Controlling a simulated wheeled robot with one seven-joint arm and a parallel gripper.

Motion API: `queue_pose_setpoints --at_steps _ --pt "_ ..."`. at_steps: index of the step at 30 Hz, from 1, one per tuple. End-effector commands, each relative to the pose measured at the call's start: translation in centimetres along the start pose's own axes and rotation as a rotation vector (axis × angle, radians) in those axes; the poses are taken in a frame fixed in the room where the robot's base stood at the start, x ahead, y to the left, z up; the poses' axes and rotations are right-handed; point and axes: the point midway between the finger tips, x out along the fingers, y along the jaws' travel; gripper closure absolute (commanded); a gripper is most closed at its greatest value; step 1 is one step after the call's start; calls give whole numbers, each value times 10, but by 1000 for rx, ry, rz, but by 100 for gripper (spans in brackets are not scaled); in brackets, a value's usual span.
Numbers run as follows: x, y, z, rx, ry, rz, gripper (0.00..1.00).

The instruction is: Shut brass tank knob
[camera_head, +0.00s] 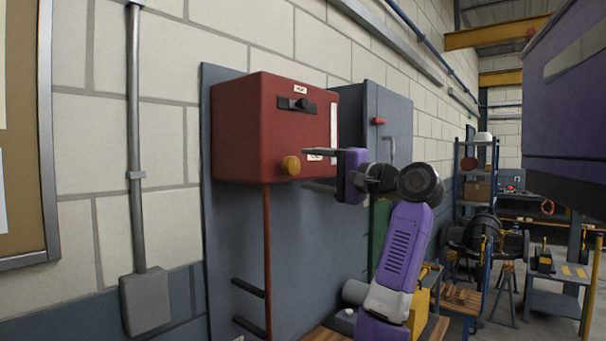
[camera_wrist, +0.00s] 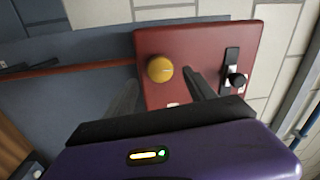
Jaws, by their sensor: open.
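The brass knob (camera_head: 290,165) sits low on the front of a red tank (camera_head: 240,128) mounted on a grey wall panel. In the wrist view the round brass knob (camera_wrist: 160,69) carries a pale line mark and lies just beyond the fingertips, between their lines. My gripper (camera_head: 312,168) is open, with one finger above the other, to the right of the knob in the head view. My gripper (camera_wrist: 160,88) has nothing between its fingers. Whether a fingertip touches the knob, I cannot tell.
A black lever switch (camera_head: 294,104) sits above the knob on the tank; it also shows in the wrist view (camera_wrist: 236,80). A red pipe (camera_head: 267,255) runs down from the tank. A grey cabinet (camera_head: 395,125) stands to the right. A wooden bench top (camera_head: 322,334) is below.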

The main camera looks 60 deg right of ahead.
Motion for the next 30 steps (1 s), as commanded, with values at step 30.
queue_pose_setpoints --at_steps 30 --pt "-42 1 0 -10 1 1 36"
